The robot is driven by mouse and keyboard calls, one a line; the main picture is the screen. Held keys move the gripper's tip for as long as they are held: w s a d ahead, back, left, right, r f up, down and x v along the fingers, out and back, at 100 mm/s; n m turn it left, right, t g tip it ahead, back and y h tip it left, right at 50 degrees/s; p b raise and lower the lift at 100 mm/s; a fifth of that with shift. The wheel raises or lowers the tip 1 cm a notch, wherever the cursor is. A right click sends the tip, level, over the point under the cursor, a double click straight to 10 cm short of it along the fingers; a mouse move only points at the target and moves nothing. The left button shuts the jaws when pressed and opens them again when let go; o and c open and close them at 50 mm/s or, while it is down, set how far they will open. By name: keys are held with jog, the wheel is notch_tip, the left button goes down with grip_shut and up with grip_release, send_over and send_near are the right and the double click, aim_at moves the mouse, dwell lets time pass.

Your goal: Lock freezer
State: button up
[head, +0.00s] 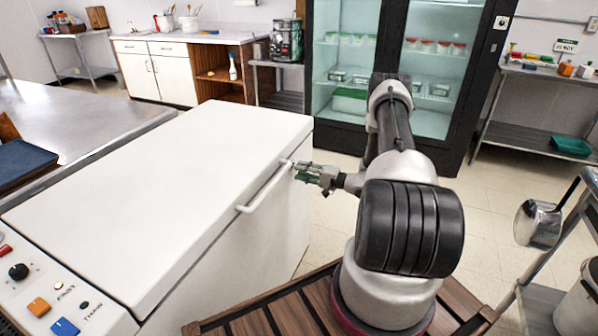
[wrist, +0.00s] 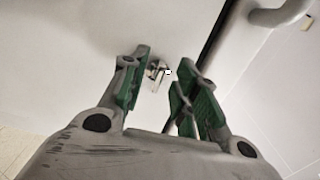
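The freezer (head: 180,150) is a white chest with its lid down and a white bar handle (head: 262,190) on its front edge. In the wrist view a small metal lock fitting (wrist: 157,72) sits on the white front face beside the dark lid seam. My gripper (head: 302,171) is at the freezer's front, near the far end of the handle. In the wrist view my gripper (wrist: 166,80) is open, its green-padded fingers either side of the fitting with a gap between them. I cannot tell whether a finger touches it. The handle (wrist: 282,14) also shows there at upper right.
Freezer controls (head: 40,306) with a black knob and orange and blue buttons are at lower left. A glass-door fridge (head: 455,80) stands behind my arm. A metal pot (head: 538,224) hangs at the right.

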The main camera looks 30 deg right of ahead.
jog(key=v, duration=1)
jog(key=s+a+f+m+g+y, duration=0.1)
jog(key=s+a+f+m+g, duration=0.25)
jog(key=s, duration=0.35)
jog(key=s+a+r+n+g, duration=0.1)
jog(key=s+a+r+g, duration=0.3)
jog(key=s+r+g, duration=0.4)
jog(key=s+a+r+n+h, duration=0.3)
jog(key=s+r+n+h, duration=0.1)
jog(key=r, duration=0.7)
jog(key=s+a+r+n+t+h, duration=0.1)
jog(key=s+r+n+h, duration=0.3)
jog(key=r, duration=0.8)
jog(key=s+a+r+n+h, duration=0.4)
jog(key=s+r, duration=0.4)
jog(key=r, duration=0.3)
jog(key=shift+a+r+n+t, duration=0.3)
jog(key=shift+r+n+t, duration=0.05)
